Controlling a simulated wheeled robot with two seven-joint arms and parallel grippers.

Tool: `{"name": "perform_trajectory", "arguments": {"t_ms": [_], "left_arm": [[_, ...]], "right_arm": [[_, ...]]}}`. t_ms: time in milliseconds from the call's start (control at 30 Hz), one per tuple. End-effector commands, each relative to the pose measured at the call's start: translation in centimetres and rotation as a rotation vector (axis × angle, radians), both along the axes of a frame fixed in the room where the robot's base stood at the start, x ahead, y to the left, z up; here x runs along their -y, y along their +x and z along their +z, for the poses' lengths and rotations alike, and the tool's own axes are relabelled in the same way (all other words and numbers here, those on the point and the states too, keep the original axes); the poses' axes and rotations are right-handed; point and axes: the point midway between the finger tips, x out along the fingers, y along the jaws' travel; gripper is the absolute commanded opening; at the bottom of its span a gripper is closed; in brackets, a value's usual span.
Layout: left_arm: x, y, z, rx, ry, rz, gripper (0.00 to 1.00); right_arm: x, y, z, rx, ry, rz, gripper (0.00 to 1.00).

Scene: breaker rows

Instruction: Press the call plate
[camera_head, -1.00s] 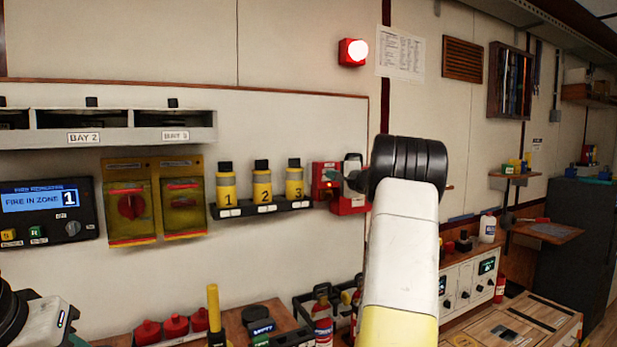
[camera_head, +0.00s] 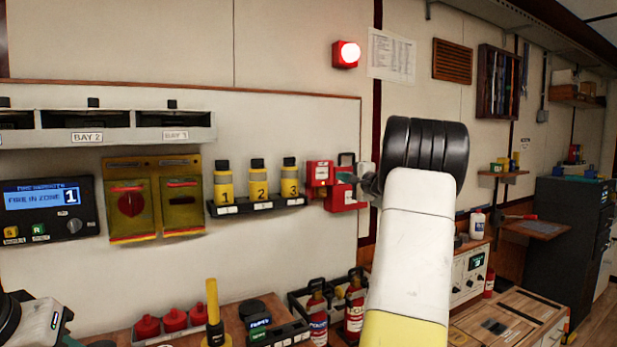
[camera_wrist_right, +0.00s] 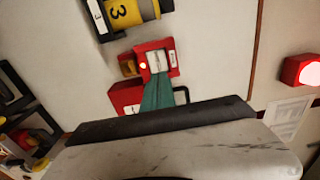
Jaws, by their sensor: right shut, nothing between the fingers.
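The call plate is the pale panel on a small red call box (camera_head: 319,173) on the wall, right of the numbered yellow canisters. In the right wrist view the call box (camera_wrist_right: 172,55) shows its white plate and a small lit lamp at its side. My right gripper (camera_head: 346,178) is shut and empty, its teal fingertips just right of the call box in the head view. In the wrist view its fingertips (camera_wrist_right: 158,80) overlap the plate's lower edge; I cannot tell whether they touch. My left gripper (camera_head: 62,335) is partly cut off at the lower left.
A second red box (camera_head: 345,197) with a dark handle sits beside and below the call box. The canister rack (camera_head: 258,207) is to its left. A lit red beacon (camera_head: 345,54) is above. Fire extinguishers (camera_head: 317,312) stand on the bench below.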

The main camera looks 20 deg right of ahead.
Motion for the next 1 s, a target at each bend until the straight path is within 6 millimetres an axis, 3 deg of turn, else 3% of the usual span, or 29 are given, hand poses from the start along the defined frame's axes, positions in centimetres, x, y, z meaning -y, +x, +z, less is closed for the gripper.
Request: {"name": "perform_trajectory", "arguments": {"t_ms": [100, 300, 833, 933, 1000], "left_arm": [[0.0, 0.0, 0.0, 0.0, 0.0, 0.0, 0.36], [0.0, 0.0, 0.0, 0.0, 0.0, 0.0, 0.36], [0.0, 0.0, 0.0, 0.0, 0.0, 0.0, 0.36], [0.0, 0.0, 0.0, 0.0, 0.0, 0.0, 0.36], [0.0, 0.0, 0.0, 0.0, 0.0, 0.0, 0.36]], "right_arm": [[0.2, -2.0, -0.1, -0.002, 0.001, -0.002, 0.0], [0.4, -3.7, -0.1, -0.001, 0.0, -0.002, 0.0], [0.3, -3.8, -0.1, -0.001, 0.0, 0.0, 0.0], [-0.9, -3.9, 0.1, -0.011, -0.009, 0.022, 0.0], [-3.4, -4.1, 0.2, -0.035, -0.029, 0.065, 0.0]]}}
